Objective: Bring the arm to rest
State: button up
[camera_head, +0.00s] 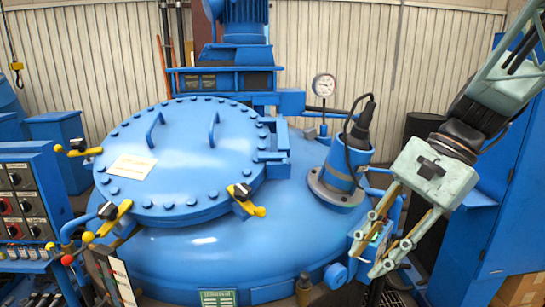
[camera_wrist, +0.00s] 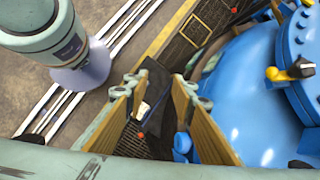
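My gripper (camera_head: 369,256) hangs at the right in the head view, pointing down and left beside the blue furnace vessel (camera_head: 200,255). Its two fingers are spread and nothing is held between them. In the wrist view the gripper (camera_wrist: 158,88) also shows open, its tan finger pads apart, with a dark walkway behind the gap. The arm comes down from the upper right. I cannot tell whether the fingers touch the small fitting on the vessel's right side.
The round lid (camera_head: 185,150) has yellow-handled clamps, one (camera_head: 245,200) at its front. A blue port (camera_head: 340,172) with a black cable and a pressure gauge (camera_head: 323,85) stand left of the arm. A control panel (camera_head: 22,205) is far left; a blue cabinet is right.

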jog(key=s+r+n+t+h, duration=0.2)
jog(key=s+n, duration=0.3)
jog(key=s, duration=0.5)
jog(key=s+d+r+n+t+h, duration=0.1)
jog(key=s+r+n+t+h, duration=0.1)
jog(key=s+n, duration=0.4)
jog(key=shift+s+d+r+t+h, duration=0.25)
jog(key=shift+s+r+t+h, duration=0.25)
jog(key=shift+s+h, duration=0.95)
jog(key=shift+s+y, duration=0.45)
